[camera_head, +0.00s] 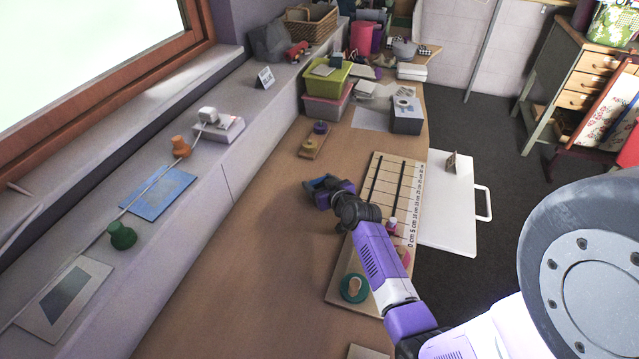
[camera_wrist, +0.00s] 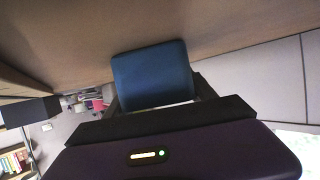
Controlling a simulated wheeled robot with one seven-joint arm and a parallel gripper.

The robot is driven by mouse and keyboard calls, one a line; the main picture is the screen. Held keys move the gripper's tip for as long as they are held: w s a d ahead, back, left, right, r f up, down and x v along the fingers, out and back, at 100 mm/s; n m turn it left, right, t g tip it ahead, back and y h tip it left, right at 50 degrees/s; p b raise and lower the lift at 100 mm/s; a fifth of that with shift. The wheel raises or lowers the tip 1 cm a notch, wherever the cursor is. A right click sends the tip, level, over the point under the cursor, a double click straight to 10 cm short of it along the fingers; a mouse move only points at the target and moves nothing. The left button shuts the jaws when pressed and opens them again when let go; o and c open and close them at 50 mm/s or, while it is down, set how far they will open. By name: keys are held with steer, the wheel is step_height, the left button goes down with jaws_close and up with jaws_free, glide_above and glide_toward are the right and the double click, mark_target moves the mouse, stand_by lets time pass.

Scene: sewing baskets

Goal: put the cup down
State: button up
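A dark blue cup (camera_wrist: 152,72) fills the space between the dark fingers of my gripper (camera_wrist: 156,92) in the wrist view. The fingers press along its two sides, so my gripper is shut on it. In the head view only a little of the blue cup (camera_head: 322,184) shows, at the end of my purple arm over the brown table (camera_head: 235,262), left of the ruled board. Whether the cup's base touches the table, and how far it is tilted, I cannot tell.
The ruled board (camera_head: 398,170) lies right of my gripper, with a green round item (camera_head: 354,288) at its near end. A small wooden piece with a knob (camera_head: 311,146) and a grey box (camera_head: 407,117) stand farther back. The table left of my gripper is clear.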

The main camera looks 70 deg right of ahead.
steer(key=o, duration=0.4)
steer(key=shift+c, duration=0.2)
steer(key=shift+r+p, duration=0.25)
steer(key=shift+p, duration=0.05)
steer(key=v, duration=1.2)
steer(key=shift+f, duration=0.1)
